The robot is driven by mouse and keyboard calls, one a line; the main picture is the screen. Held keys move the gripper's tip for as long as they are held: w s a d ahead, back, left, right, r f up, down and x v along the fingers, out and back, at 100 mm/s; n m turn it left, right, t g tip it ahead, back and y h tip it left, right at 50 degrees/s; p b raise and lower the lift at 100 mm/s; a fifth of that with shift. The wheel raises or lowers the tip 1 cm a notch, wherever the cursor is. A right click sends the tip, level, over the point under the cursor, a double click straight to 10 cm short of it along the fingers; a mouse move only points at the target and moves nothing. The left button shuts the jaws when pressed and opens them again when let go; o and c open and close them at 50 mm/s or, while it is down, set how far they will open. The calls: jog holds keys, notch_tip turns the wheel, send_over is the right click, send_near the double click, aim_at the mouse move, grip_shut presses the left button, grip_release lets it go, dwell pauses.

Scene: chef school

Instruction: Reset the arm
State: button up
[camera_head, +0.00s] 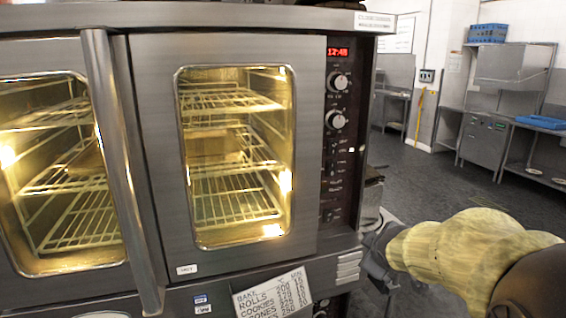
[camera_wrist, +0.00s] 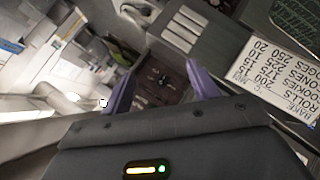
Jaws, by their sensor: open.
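My gripper (camera_wrist: 162,92) is open and empty in the wrist view, with its two purple fingers spread apart. In the head view my arm comes in from the lower right, and its end is beside the lower right corner of the oven (camera_head: 330,240). The fingertips cannot be made out in the head view. In the wrist view the oven's lower front and its vent slots (camera_wrist: 183,30) are beyond the fingers.
The oven's doors are shut, with a long vertical handle (camera_head: 122,170) standing out. A baking card (camera_head: 275,292) is on the oven's lower front, also in the wrist view (camera_wrist: 268,75). Open floor (camera_head: 440,180) lies to the right, before steel counters and a blue tray (camera_head: 541,122).

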jog(key=s+a+f+m+g+p, duration=0.1)
jog(key=s+a+f+m+g, duration=0.2)
jog(key=s, duration=0.6)
jog(key=s+a+f+m+g+y+p, duration=0.1)
jog(key=s+a+f+m+g, duration=0.2)
jog(key=s+f+m, duration=0.3)
jog(key=s+f+g, duration=0.1)
jog(key=s+f, duration=0.3)
jog(key=shift+s+m+g, duration=0.25)
jog(key=shift+m+g, duration=0.05)
jog(key=shift+m, duration=0.1)
jog(key=shift+d+f, duration=0.1)
